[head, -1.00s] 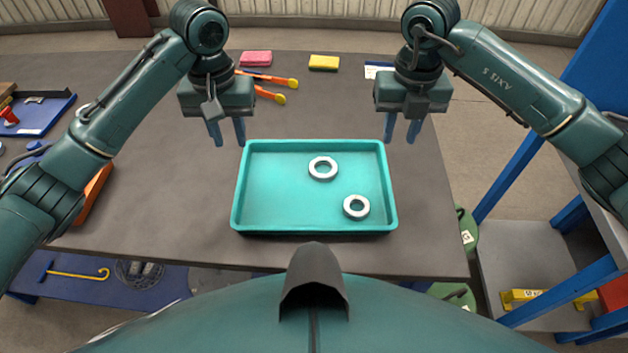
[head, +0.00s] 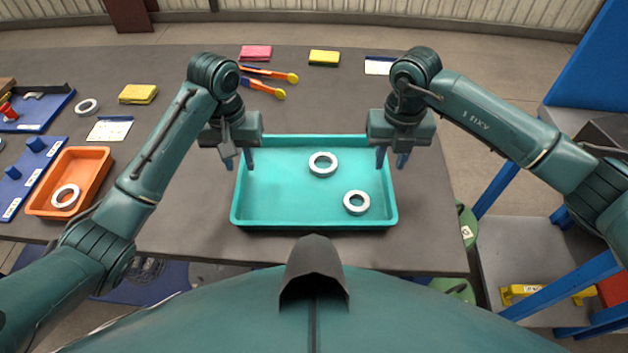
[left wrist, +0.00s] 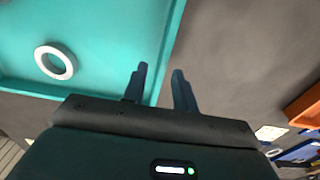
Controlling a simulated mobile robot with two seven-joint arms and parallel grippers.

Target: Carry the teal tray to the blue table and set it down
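The teal tray (head: 275,200) lies flat on the grey tabletop (head: 190,225), with two pale rings (head: 323,164) (head: 357,202) in it. My left gripper (head: 239,162) is open and empty at the tray's left rim, one finger on either side of it. The left wrist view also shows the tray (left wrist: 100,22) beside the parted fingers (left wrist: 160,88). My right gripper (head: 392,159) is open at the right rim, its fingers on either side. I cannot tell whether the fingers touch the rim. A blue-framed structure (head: 497,190) stands at the right; I cannot tell whether it is the blue table.
An orange tray (head: 97,160) with a ring stands at the left, near blue trays and a yellow sponge (head: 138,94). The tabletop in front of the teal tray is clear.

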